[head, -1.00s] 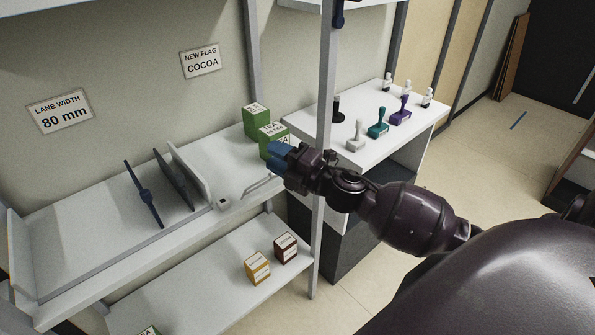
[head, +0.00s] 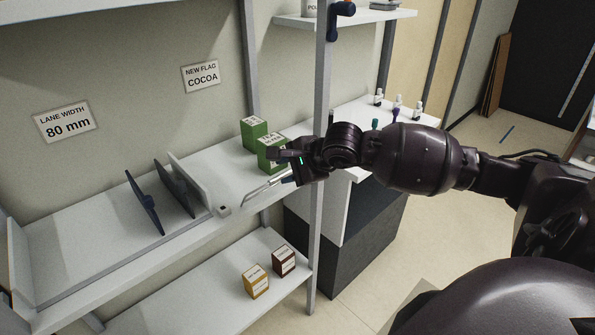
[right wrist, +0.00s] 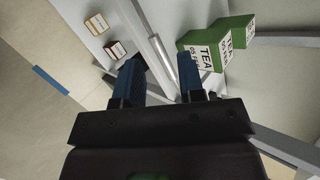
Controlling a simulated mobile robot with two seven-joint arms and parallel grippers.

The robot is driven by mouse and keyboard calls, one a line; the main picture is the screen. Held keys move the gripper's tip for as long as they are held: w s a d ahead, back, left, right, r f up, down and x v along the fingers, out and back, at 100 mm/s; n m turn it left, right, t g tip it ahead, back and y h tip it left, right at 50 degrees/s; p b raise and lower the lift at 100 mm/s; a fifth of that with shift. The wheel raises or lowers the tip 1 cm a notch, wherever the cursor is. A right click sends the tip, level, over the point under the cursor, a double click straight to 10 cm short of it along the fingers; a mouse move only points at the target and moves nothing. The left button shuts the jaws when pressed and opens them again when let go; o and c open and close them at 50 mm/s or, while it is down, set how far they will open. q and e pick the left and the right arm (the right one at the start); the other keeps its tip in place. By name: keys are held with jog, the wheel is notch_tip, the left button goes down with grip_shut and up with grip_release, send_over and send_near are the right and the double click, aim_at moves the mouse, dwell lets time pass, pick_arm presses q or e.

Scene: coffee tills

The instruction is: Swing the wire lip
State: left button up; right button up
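The wire lip (head: 262,190) is a thin pale wire frame at the front edge of the upper shelf (head: 105,268), near its right end. My right gripper (head: 279,167) is at the lip's right end, by the shelf post. Its blue fingers are apart, one above the other. In the right wrist view the open gripper (right wrist: 158,78) has a pale bar, which looks like the wire lip (right wrist: 163,58), between its fingers. Whether either finger touches it I cannot tell. My left gripper is not in view.
Green TEA boxes (head: 270,152) stand just behind my right gripper. A grey upright post (head: 318,220) is close to its wrist. Dark blue dividers (head: 145,203) stand further left. A yellow box (head: 256,282) and a brown box (head: 284,261) sit on the lower shelf.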

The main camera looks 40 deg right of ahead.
aim_at(283, 175)
jog(key=w+d+f+b, duration=0.1)
jog(key=w+f+n+h, duration=0.1)
jog(key=f, duration=0.1)
jog(key=w+d+f+n+h+b, duration=0.1)
jog(key=shift+d+f+b, duration=0.2)
jog(key=shift+d+b, duration=0.1)
jog(key=shift+b, duration=0.05)
jog(key=b+x, duration=0.1)
jog(key=x, duration=0.2)
jog(key=shift+b, duration=0.35)
jog(key=shift+w+f, duration=0.25)
jog(key=shift+r, duration=0.2)
jog(key=shift+c, duration=1.3)
jog(key=shift+r, duration=0.15)
grip_shut()
